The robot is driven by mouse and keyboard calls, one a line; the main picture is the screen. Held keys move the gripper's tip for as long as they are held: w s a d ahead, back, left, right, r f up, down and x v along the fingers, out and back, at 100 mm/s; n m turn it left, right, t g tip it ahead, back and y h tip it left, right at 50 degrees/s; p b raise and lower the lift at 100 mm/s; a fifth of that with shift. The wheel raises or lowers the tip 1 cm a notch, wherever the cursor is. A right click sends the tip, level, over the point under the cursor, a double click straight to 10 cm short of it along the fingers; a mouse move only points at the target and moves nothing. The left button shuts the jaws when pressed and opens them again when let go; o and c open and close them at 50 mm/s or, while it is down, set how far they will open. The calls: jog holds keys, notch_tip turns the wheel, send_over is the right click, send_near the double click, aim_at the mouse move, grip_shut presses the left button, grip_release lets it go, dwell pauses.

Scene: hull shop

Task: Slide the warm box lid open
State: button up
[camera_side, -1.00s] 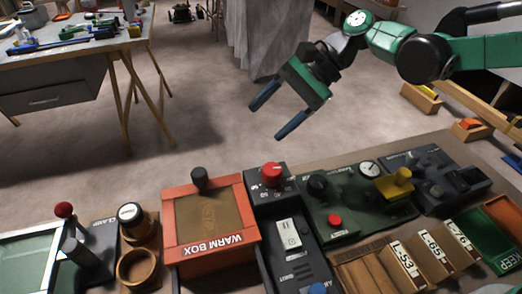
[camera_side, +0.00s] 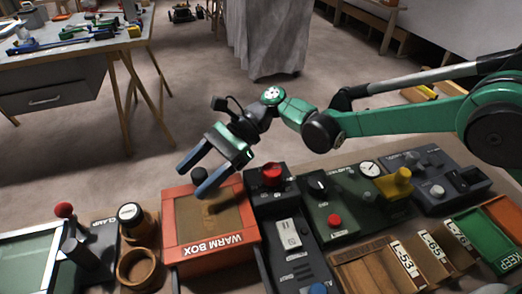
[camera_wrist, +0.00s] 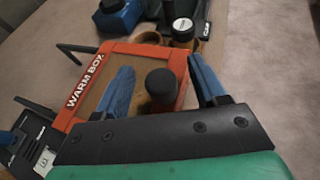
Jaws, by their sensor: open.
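The warm box (camera_side: 213,258) is an orange-framed box with a brown lid (camera_side: 225,221) and a "WARM BOX" label on its front edge. A dark cylindrical knob (camera_side: 199,174) stands at the lid's far left. My gripper (camera_side: 190,182) is open over the far part of the box, its blue fingers pointing down toward the knob. In the wrist view the knob (camera_wrist: 161,86) shows between the two open fingers, and I cannot tell whether either finger touches it. The lid looks closed.
Right of the box are a red knob (camera_side: 272,174), a dark switch panel (camera_side: 297,262) and a green panel (camera_side: 345,214) with a yellow handle (camera_side: 397,183). Left are a wooden cup (camera_side: 137,268), a black-and-white jar (camera_side: 131,216) and a red-tipped clamp lever (camera_side: 64,211).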

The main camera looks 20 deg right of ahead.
grip_shut()
dwell(1.4)
